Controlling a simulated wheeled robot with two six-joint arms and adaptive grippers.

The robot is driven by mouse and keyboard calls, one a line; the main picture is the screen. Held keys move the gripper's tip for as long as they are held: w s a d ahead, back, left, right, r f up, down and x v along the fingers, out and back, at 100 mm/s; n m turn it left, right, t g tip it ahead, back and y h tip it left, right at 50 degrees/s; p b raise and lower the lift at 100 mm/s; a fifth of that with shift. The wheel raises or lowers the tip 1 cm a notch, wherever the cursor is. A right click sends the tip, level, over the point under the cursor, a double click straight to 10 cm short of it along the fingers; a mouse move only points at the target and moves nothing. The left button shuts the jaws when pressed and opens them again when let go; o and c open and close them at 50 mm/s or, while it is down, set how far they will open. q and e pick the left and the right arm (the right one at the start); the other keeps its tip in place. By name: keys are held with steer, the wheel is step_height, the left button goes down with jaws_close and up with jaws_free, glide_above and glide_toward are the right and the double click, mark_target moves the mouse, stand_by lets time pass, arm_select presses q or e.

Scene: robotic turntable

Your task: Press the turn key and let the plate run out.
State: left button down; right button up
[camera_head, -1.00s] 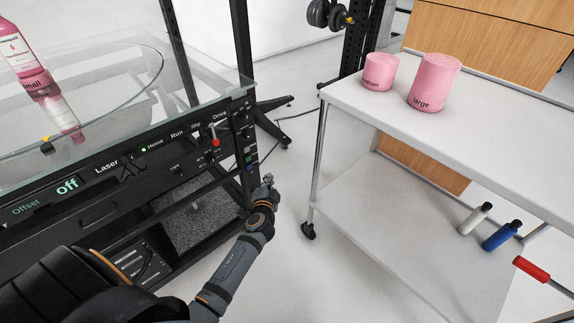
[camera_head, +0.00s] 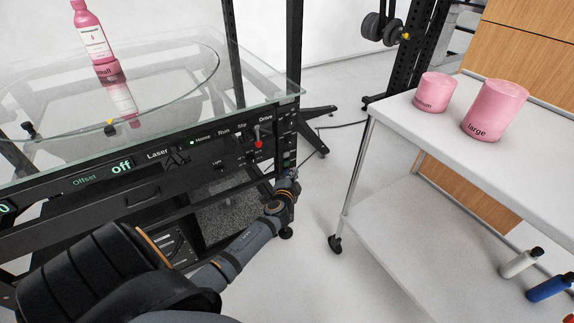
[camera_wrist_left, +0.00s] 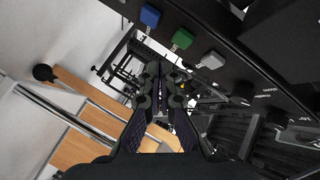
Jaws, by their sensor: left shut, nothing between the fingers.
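The round glass plate (camera_head: 175,75) bears a pink bottle (camera_head: 93,45) on a pink block (camera_head: 108,72) marked small. My left gripper (camera_head: 293,174) is shut and empty, just in front of the panel's right end by the keys. Its fingers (camera_wrist_left: 160,72) also show in the wrist view, apart from the keys. My right gripper is out of view.
Open floor lies between.

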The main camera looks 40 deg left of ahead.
mark_target(286, 164)
arm_select(q)
steer(key=shift+w+a, duration=0.3)
steer(key=shift+a, duration=0.5)
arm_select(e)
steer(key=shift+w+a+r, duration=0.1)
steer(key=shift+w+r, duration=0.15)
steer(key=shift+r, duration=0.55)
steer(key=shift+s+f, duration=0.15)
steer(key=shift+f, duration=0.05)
arm_select(q)
steer(key=shift+w+a, duration=0.15)
steer(key=shift+a, duration=0.2)
